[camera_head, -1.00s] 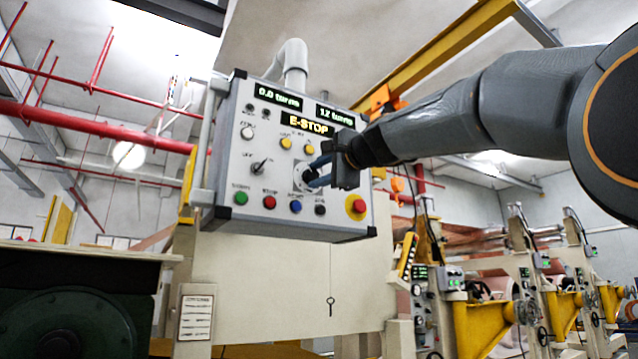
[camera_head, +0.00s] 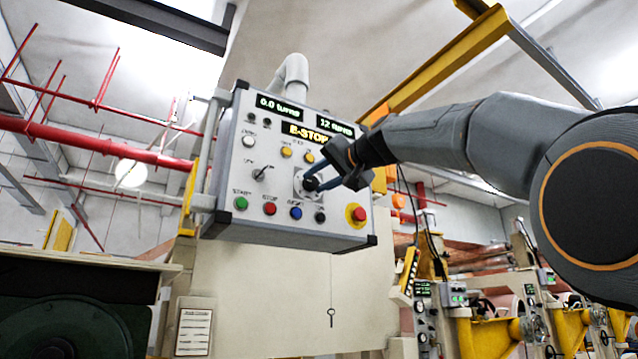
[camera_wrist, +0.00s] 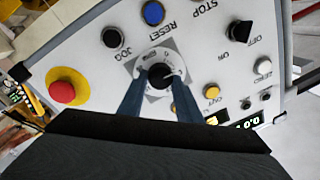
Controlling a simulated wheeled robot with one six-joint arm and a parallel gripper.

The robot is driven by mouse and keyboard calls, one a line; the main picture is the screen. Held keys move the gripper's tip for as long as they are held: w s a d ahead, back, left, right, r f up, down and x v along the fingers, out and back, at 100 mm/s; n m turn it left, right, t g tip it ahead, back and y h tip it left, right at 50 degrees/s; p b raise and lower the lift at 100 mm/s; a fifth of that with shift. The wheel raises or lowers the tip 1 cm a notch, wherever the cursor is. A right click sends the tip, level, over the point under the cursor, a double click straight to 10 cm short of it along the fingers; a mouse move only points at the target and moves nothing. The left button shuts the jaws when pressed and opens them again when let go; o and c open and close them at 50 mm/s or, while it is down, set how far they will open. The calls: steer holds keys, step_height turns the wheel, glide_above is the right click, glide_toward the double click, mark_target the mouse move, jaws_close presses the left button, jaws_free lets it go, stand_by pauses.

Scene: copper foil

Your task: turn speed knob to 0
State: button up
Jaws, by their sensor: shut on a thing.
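The speed knob is a small black round knob (camera_head: 311,184) on a pale square dial plate, on the front of a tilted grey control panel (camera_head: 222,165). It also shows in the wrist view (camera_wrist: 160,76), with a white dial ring around it. My gripper (camera_head: 321,178) reaches in from the right. In the wrist view its two blue fingers (camera_wrist: 158,86) stand on either side of the knob and are shut on it. The fingers hide part of the dial plate, and I cannot read the knob's setting.
A red emergency-stop button (camera_head: 356,214) on a yellow ring is at the panel's lower right. Green (camera_head: 241,203), red (camera_head: 270,208), blue (camera_head: 296,213) and black (camera_head: 320,217) buttons line the bottom. An ON/OFF selector (camera_head: 259,174) is left of the knob. A display (camera_head: 307,132) reads E-STOP.

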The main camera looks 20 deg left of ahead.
steer(key=n, duration=0.4)
steer(key=shift+n, duration=0.4)
steer(key=n, duration=0.4)
steer(key=shift+s+a+n+g, duration=0.1)
steer(key=shift+n+g, duration=0.2)
steer(key=shift+n, duration=0.1)
steer(key=o, duration=1)
steer(key=shift+r, duration=0.1)
steer(key=shift+o, duration=0.2)
steer(key=b+v, duration=0.2)
steer(key=v, duration=0.5)
steer(key=shift+s+d+b, duration=0.25)
steer(key=shift+d+b, duration=0.05)
steer(key=shift+b, duration=0.1)
